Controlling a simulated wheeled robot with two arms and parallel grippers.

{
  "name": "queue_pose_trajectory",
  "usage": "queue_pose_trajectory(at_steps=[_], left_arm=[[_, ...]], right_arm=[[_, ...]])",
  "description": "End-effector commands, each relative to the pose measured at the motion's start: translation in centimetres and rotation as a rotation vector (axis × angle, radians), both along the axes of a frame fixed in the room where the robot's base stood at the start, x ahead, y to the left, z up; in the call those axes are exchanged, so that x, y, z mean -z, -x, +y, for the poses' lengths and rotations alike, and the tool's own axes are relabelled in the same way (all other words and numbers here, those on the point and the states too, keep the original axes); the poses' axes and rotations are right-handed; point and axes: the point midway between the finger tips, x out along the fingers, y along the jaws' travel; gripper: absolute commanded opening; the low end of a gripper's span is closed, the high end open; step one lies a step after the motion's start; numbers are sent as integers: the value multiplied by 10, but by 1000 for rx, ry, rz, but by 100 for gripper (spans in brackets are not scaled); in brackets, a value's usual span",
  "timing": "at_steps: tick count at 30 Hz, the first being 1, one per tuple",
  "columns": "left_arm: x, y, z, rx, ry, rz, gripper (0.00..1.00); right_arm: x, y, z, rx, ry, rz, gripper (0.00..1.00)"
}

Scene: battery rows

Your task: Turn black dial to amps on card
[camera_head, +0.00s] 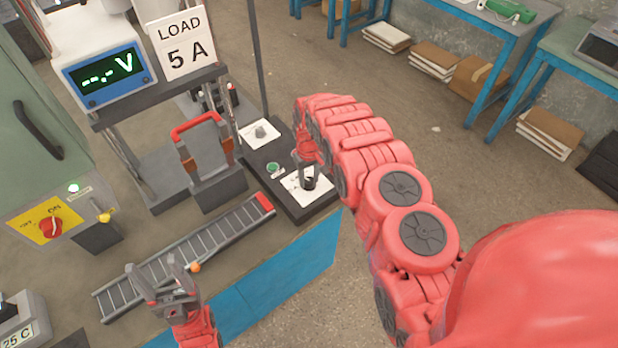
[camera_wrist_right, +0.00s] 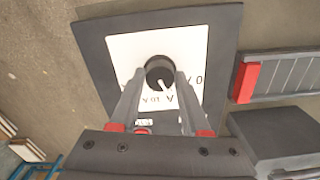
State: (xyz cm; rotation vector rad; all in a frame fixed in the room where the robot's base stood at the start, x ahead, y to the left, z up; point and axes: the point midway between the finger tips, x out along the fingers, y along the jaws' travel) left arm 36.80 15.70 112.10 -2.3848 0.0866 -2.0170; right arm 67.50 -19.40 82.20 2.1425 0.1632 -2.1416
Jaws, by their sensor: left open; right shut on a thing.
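The black dial (camera_head: 309,184) sits on a white scale plate (camera_head: 295,187) on the dark panel. My right gripper (camera_head: 308,174) reaches down onto it. In the right wrist view its fingers (camera_wrist_right: 160,80) are shut on either side of the black dial (camera_wrist_right: 159,68). A white mark on the dial points down and slightly right, towards an upside-down "A". A "0" shows farther right; fingers partly hide the scale. The card (camera_head: 182,42) reads "LOAD 5 A". My left gripper (camera_head: 165,283) is open and empty at the lower left.
A grey knob (camera_head: 261,131) on another white plate and a green button (camera_head: 273,169) share the panel. A slotted rack (camera_head: 190,255) lies left of it. A red-handled switch (camera_head: 205,150), a meter (camera_head: 105,75) and a red rotary switch (camera_head: 50,227) stand farther left.

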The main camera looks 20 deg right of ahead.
Motion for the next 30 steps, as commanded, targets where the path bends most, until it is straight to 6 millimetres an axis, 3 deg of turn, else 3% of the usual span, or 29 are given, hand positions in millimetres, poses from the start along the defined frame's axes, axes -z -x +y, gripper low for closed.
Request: queue_pose_trajectory(at_steps=[2, 3, 7, 20, 30], left_arm=[[0, 0, 0, 0, 0, 0, 64], [0, 0, 0, 0, 0, 0, 64], [0, 0, 0, 0, 0, 0, 64], [3, 0, 0, 0, 0, 0, 64], [19, 0, 0, 0, 0, 0, 64]], right_arm=[[1, 2, 0, 0, 0, 5, 0], [1, 2, 0, 0, 0, 5, 52], [1, 1, 0, -1, -1, 3, 75], [-5, 0, 0, -1, 0, 1, 76], [-53, -1, 0, -1, 0, -1, 76]])
